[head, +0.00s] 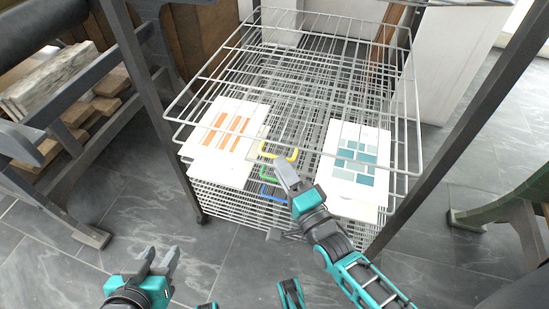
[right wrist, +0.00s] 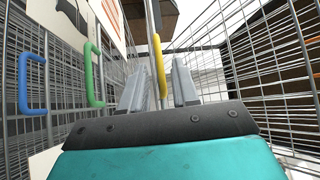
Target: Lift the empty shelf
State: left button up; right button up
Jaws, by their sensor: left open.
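A wire drying rack stands ahead with a stack of wire shelves. The top shelf (head: 207,68) looks bare, with a raised wire rim. A yellow handle (head: 279,151) is at the front middle, above a green handle (head: 269,173) and a blue handle (head: 272,192). My right gripper (head: 285,168) is at the yellow handle. In the right wrist view its fingers (right wrist: 160,88) are apart, with the yellow handle (right wrist: 159,68) showing between their tips; contact cannot be told. My left gripper (head: 160,262) is open and empty, low in front of the rack at left.
A print with orange bars (head: 226,135) and one with teal blocks (head: 357,160) lie in the rack beneath the top wires. Dark posts (head: 150,95) flank the rack. A green-legged stand (head: 500,207) is right. Tiled floor in front is clear.

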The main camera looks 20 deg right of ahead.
aim_at(275, 156)
jog(key=shift+b+x, duration=0.35)
jog(key=shift+x, duration=1.9)
grip_shut()
